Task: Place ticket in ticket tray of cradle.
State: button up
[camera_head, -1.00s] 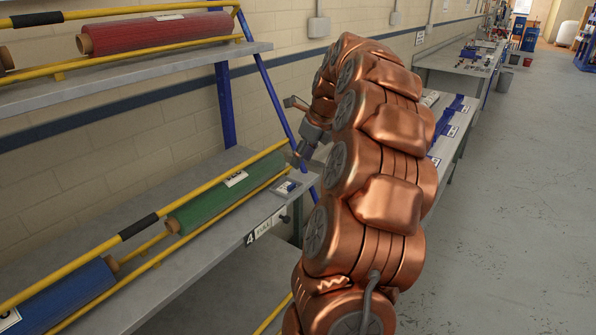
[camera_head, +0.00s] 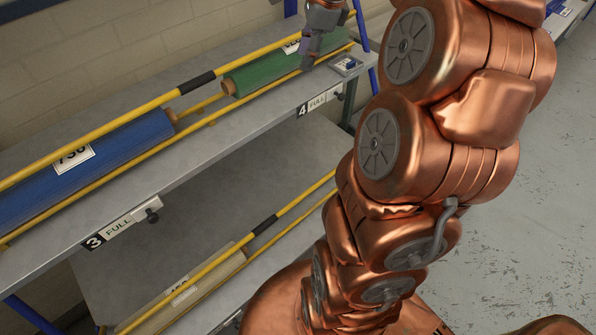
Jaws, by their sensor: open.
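My gripper (camera_head: 318,44) is at the top of the view, over the far end of the green roll's cradle, and only partly shows. One finger points down near the yellow rail; the other is not clear. I see nothing held in it. A small grey tray (camera_head: 339,72) sits on the shelf at the end of this cradle, just right of my gripper. A small blue and white piece (camera_head: 349,64), perhaps a ticket, lies on the tray. I cannot tell if my gripper touches anything.
A green roll (camera_head: 262,72) and a blue roll (camera_head: 95,160) lie between yellow rails on the upper shelf (camera_head: 215,140). Shelf plates read "4 FULL" (camera_head: 318,103) and "3 FULL" (camera_head: 120,226). A pale roll (camera_head: 190,290) lies below. Open floor (camera_head: 540,220) is at right.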

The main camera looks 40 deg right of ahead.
jog(key=s+a+f+n+g, duration=0.1)
jog(key=s+a+f+n, duration=0.1)
jog(key=s+a+n, duration=0.35)
jog(key=s+a+f+n+g, duration=0.1)
jog(key=s+a+f+n, duration=0.15)
jog(key=a+n, duration=0.55)
jog(key=s+a+f+n+g, duration=0.1)
jog(key=s+a+f+n, duration=0.1)
jog(key=s, duration=0.3)
jog(key=s+a+f+n+h, duration=0.1)
jog(key=s+a+f+n, duration=0.2)
jog(key=s+n, duration=0.2)
jog(key=s+a+f+n+g, duration=0.1)
jog(key=s+a+f+n, duration=0.1)
jog(key=s, duration=0.5)
jog(key=shift+a+f+n+g+h, duration=0.25)
jog(key=shift+a+n, duration=0.2)
jog(key=shift+n, duration=0.3)
